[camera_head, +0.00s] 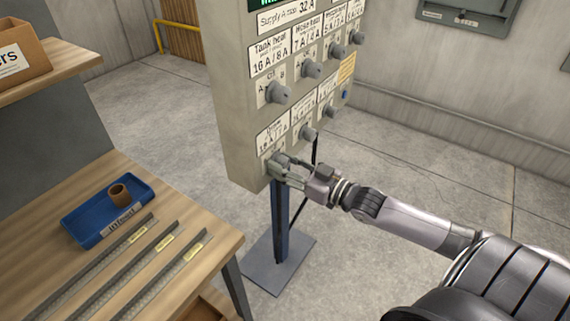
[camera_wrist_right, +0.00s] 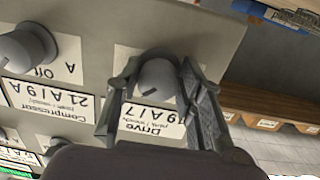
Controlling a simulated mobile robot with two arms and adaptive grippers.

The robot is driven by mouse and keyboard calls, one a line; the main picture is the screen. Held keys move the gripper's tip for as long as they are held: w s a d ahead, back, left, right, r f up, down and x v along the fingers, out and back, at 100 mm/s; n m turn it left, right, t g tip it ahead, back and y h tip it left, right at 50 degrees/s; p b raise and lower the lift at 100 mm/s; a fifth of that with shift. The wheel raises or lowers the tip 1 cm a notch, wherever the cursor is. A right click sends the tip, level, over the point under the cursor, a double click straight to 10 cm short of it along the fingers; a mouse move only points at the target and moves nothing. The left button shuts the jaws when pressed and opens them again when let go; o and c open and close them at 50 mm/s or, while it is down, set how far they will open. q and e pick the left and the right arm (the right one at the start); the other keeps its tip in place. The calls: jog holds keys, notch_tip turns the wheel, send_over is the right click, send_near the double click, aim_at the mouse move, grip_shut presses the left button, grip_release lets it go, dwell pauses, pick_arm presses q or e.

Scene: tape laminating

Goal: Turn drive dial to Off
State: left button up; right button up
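The drive dial (camera_wrist_right: 157,80) is a grey round knob on the panel, above a label reading "Drive" that appears upside down in the right wrist view. In the head view, the dial (camera_head: 279,159) is at the lower left corner of the panel, partly covered by my gripper. My right gripper (camera_wrist_right: 160,75) is open, with one finger on each side of the dial. A narrow gap seems to show between fingers and knob, and contact is not clear. The dial's pointer setting is hidden. The right gripper also shows in the head view (camera_head: 286,173). My left gripper is not in view.
Other dials stand close by on the grey panel (camera_head: 230,110), including the compressor dial (camera_wrist_right: 28,48). A wooden table (camera_head: 205,240) with a blue tray (camera_head: 75,222) and metal strips is left of the panel. Open floor lies to the right.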

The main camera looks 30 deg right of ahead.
jog(key=shift+d, duration=0.1)
jog(key=c, duration=0.6)
jog(key=shift+c, duration=0.2)
jog(key=shift+r+n, duration=0.1)
jog(key=shift+n, duration=0.2)
jog(key=shift+n+p, duration=0.45)
jog(key=shift+n, duration=0.05)
jog(key=shift+n+p, duration=0.45)
jog(key=shift+n, duration=0.75)
jog(key=shift+n+p, duration=0.4)
jog(key=shift+n, duration=1.9)
